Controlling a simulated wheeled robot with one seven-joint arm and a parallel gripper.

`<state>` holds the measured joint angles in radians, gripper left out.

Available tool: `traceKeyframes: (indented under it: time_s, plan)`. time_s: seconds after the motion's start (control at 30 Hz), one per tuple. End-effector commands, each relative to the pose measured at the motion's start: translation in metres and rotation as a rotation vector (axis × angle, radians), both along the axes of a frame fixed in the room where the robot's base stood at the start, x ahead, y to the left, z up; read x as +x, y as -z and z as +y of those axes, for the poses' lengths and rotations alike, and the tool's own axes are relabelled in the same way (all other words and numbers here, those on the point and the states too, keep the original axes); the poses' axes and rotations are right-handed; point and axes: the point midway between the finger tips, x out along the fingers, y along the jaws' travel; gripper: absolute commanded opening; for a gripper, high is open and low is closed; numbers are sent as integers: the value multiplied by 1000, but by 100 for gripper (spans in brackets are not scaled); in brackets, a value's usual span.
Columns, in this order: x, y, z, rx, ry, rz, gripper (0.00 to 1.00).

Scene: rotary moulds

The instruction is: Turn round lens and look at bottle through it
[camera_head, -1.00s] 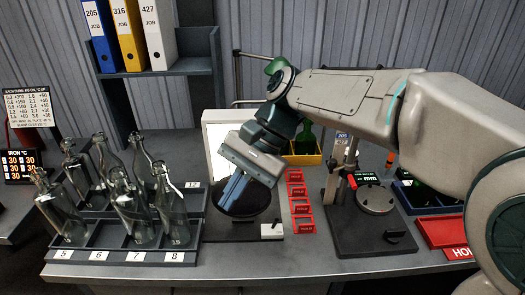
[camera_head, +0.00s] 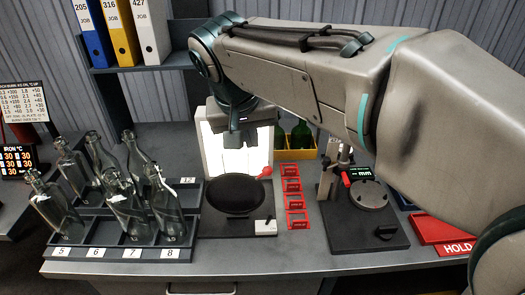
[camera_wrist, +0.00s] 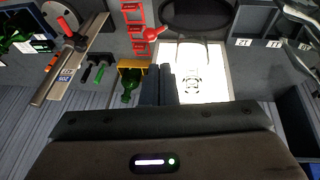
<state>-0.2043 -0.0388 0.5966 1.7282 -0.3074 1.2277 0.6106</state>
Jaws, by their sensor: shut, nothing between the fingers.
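A dark round lens disc (camera_head: 236,193) stands in front of the lit white panel (camera_head: 213,150). A red knob (camera_head: 266,172) sits at its upper right rim. In the wrist view the disc (camera_wrist: 195,14) is at the top, with the red knob (camera_wrist: 152,32) beside it. A clear bottle (camera_wrist: 192,84) shows pale against the panel in the wrist view; in the head view I cannot make it out. My gripper (camera_head: 241,143) hangs in front of the panel, above and behind the disc. Its fingers (camera_wrist: 160,70) are together and empty, apart from the knob.
Clear bottles (camera_head: 125,215) stand in a numbered rack at the left. Red frames (camera_head: 292,195) lie right of the disc, beside a gauge stand (camera_head: 368,225). A yellow bin (camera_head: 303,153) with green bottles is behind. A white switch (camera_head: 265,227) sits near the front.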

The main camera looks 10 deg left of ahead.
Motion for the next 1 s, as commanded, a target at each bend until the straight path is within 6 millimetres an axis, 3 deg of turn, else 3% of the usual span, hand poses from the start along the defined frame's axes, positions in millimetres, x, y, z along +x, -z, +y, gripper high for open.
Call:
traceKeyframes:
  time_s: [0.2,0.43,0.63,0.9,0.93,1.0]
  plan:
    - [17,45,-2,-3,-3,6,0]
    - [25,75,-11,0,-4,4,0]
    - [28,86,-15,1,-7,2,0]
    - [28,86,-15,1,-7,2,0]
    - [28,86,-6,2,-9,2,0]
    - [28,86,-12,3,-5,2,0]
